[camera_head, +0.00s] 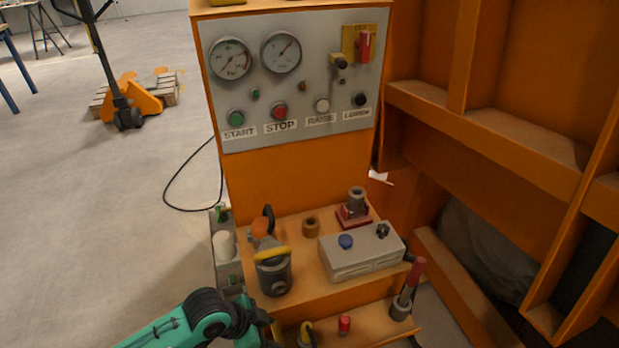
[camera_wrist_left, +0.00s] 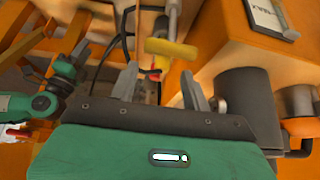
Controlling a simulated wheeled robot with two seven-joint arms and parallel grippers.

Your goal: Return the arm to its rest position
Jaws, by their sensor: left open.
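My left arm enters the head view at the bottom left, teal with a black wrist joint. Its gripper is mostly hidden there, low beside the orange cabinet. In the left wrist view my left gripper (camera_wrist_left: 160,88) is open, its two grey fingers apart with nothing held between them. A yellow-handled part (camera_wrist_left: 170,50) with a red piece lies beyond the fingertips; I cannot tell whether it touches them. My right gripper is not seen in the head view.
The orange cabinet's control panel (camera_head: 300,93) has gauges and buttons. Its shelf holds a grey pump-like body (camera_head: 273,275), a grey box (camera_head: 360,251) and a red-based fitting (camera_head: 355,208). A red-handled lever (camera_head: 411,287) stands right. Open floor (camera_head: 100,220) lies left, crossed by a black cable (camera_head: 180,208).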

